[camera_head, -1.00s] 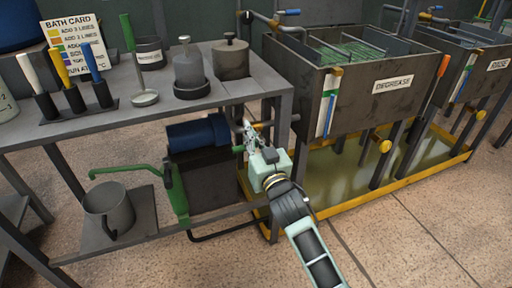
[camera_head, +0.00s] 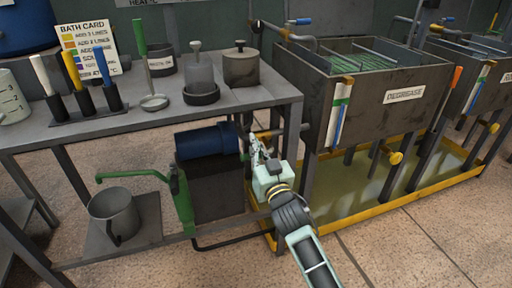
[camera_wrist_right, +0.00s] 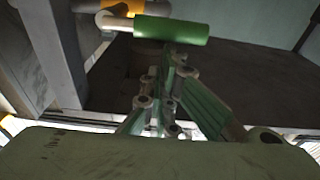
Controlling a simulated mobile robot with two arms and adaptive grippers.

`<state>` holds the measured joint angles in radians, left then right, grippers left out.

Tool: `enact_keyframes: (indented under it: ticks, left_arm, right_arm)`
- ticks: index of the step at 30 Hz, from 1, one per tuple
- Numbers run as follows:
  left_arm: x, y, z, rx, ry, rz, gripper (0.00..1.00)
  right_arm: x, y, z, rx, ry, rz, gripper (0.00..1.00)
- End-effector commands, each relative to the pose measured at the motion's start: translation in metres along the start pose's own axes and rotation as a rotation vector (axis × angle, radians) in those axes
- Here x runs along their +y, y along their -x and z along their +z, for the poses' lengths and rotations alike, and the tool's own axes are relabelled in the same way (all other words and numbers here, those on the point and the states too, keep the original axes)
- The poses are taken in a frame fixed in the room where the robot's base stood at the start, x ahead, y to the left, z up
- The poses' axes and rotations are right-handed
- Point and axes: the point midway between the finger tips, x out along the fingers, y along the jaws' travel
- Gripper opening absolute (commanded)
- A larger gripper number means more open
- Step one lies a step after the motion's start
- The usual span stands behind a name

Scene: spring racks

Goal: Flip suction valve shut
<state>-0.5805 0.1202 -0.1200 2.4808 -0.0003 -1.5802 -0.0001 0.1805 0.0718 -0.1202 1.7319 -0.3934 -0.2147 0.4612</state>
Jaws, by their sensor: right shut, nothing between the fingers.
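In the right wrist view a green cylindrical handle (camera_wrist_right: 170,30) lies crosswise just beyond the fingertips of my right gripper (camera_wrist_right: 165,75). A pale bent rod runs from its left end to an orange-yellow fitting (camera_wrist_right: 122,7). In the head view my right gripper (camera_head: 255,150) is at the bench's right end, beside the blue pump motor (camera_head: 207,139) and just below the yellow fitting (camera_head: 268,133) on the pipe. Its fingers are shut and empty. I cannot tell whether they touch the handle. My left gripper is not in view.
The bench's right front leg (camera_head: 291,150) stands close beside my right gripper. The degrease tank (camera_head: 370,100) stands to the right over a yellow-rimmed tray (camera_head: 350,223). A green hand pump (camera_head: 178,200) and a grey jug (camera_head: 113,215) are on the lower shelf.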

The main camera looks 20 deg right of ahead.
Motion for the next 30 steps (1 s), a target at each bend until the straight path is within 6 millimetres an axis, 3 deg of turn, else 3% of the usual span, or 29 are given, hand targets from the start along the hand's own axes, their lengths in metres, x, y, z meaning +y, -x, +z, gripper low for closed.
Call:
enact_keyframes:
  ticks: [20,30]
  left_arm:
    - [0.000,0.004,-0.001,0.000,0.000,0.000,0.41]
    - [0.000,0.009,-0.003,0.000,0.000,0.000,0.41]
  right_arm:
    - [-0.005,0.001,0.009,-0.002,0.125,-0.017,0.00]
    - [-0.013,0.003,0.024,-0.003,0.344,-0.048,0.00]
